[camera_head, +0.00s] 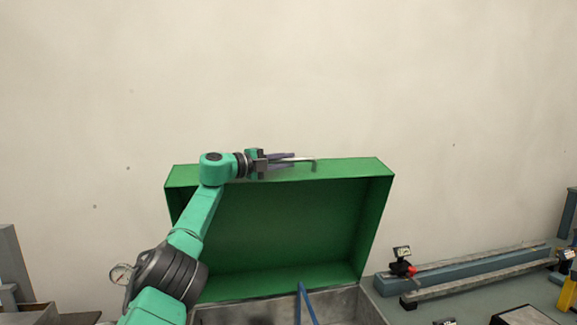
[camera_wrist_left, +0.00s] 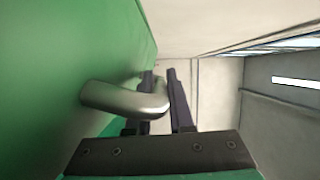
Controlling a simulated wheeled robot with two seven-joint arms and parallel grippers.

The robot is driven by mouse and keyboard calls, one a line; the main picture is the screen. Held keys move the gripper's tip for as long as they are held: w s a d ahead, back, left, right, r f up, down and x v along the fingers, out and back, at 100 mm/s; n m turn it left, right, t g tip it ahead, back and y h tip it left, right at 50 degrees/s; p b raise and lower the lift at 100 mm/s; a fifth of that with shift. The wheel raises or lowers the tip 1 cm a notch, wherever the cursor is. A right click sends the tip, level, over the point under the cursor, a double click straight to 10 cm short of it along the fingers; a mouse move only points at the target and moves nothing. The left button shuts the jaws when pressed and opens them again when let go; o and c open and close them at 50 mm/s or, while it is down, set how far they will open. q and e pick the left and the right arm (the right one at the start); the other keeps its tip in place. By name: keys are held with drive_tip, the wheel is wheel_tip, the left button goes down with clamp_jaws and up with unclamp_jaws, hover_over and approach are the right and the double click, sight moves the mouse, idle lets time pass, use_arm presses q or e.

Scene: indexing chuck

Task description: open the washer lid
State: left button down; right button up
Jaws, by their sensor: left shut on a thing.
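The washer lid (camera_head: 275,230) is a green box-shaped cover, raised and tilted up behind a grey metal tub (camera_head: 340,308), its hollow inside facing me. A silver bar handle (camera_head: 305,160) sits at the lid's upper edge. My left gripper (camera_head: 290,160) is at that edge, its fingers on the handle. In the left wrist view the handle (camera_wrist_left: 125,98) comes off the green lid face (camera_wrist_left: 70,70) and passes between the dark fingers (camera_wrist_left: 165,95), which are shut on it. My right gripper is not in view.
A blue bar (camera_head: 306,303) rises from the tub's front area. To the right is a bench with a long blue-grey rail (camera_head: 470,268) and a small gauge with a red part (camera_head: 402,266). A plain wall stands behind; the space above the lid is clear.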

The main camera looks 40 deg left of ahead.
use_arm(q)
drive_tip(key=shift+w+a+r, duration=0.15)
drive_tip(key=shift+a, duration=0.1)
drive_tip(key=c, duration=0.8)
unclamp_jaws()
drive_tip(key=s+b, duration=0.2)
drive_tip(key=f+b, duration=0.1)
drive_tip(key=b, duration=0.1)
drive_tip(key=shift+s+a, duration=0.4)
drive_tip(key=r+b+v, duration=0.1)
drive_tip(key=b+v, duration=0.3)
drive_tip(key=v, duration=0.7)
drive_tip(key=shift+s, duration=0.3)
drive_tip(key=shift+w, duration=0.1)
